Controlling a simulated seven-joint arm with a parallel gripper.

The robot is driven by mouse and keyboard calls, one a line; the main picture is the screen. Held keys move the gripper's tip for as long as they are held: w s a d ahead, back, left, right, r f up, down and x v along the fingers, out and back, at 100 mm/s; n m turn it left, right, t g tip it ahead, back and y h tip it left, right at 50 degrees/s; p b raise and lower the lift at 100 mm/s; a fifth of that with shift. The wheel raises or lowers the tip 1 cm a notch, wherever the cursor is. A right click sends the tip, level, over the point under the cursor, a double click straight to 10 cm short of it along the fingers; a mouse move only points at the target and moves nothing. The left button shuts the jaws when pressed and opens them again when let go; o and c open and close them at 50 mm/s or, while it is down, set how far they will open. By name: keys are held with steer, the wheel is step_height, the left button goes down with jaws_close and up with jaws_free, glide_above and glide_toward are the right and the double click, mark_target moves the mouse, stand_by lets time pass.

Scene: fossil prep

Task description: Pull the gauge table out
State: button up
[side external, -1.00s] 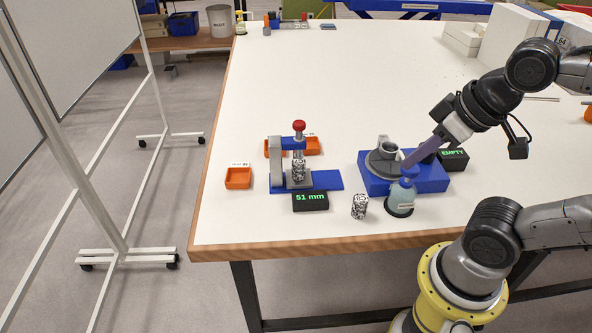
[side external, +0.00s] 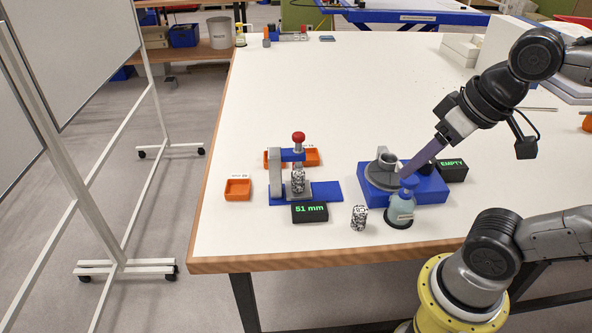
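The gauge (side external: 275,172) stands at the table's front left, with a grey frame, a blue base and a red knob (side external: 298,137). A black-and-white speckled piece (side external: 297,181) stands upright under the knob on a small grey plate, which looks like the gauge table (side external: 302,195). The blue base (side external: 327,191) extends right of it. The display (side external: 309,213) in front reads 51 mm.
A spray bottle (side external: 400,212) and a second speckled piece (side external: 359,218) stand near the front edge. Behind the bottle is a blue block (side external: 432,190) with a grey fixture (side external: 383,172) and an EMPTY display (side external: 453,171).

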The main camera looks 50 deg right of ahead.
steer(key=w+r+m+g, duration=0.2)
steer(key=w+r+m, duration=0.1)
steer(key=w+r, duration=0.55)
steer(key=w+d+m+g+y, duration=0.1)
steer(key=w+m+g, duration=0.1)
steer(key=w, duration=0.6)
steer(key=w+d+m+g+y, duration=0.1)
steer(key=w+d+m, duration=0.1)
steer(key=w, duration=0.6)
steer(key=w+d+f+m+g+y, duration=0.1)
steer(key=w+d+f+g, duration=0.15)
steer(key=w+f, duration=0.4)
steer(key=w+d+f+m+g, duration=0.1)
steer(key=w+d+f, duration=0.25)
steer(key=f, duration=0.65)
steer(key=shift+t, duration=0.25)
steer(key=x, duration=1.3)
steer(key=shift+s, duration=0.3)
jaws_close()
